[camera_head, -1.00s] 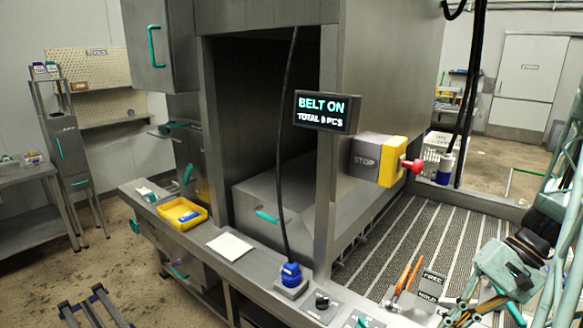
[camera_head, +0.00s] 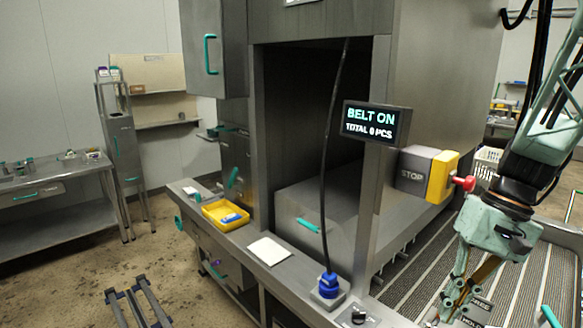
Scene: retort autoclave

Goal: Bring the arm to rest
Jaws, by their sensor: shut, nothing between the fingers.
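My arm comes in at the right of the head view, pale green with a black wrist. My gripper (camera_head: 452,308) points down in front of the belt, above the front ledge. Its fingers are close together with nothing seen between them. The fingertips overlap the labelled plates (camera_head: 478,309) on the ledge in the picture, and I cannot tell whether they touch anything.
A display (camera_head: 376,122) reads "BELT ON, TOTAL 0 PCS". A yellow and grey stop box (camera_head: 412,172) with a red button sits left of my wrist. The slatted belt (camera_head: 428,262) lies behind my gripper. A yellow tray (camera_head: 226,226) and blue plug (camera_head: 328,283) are on the ledge.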

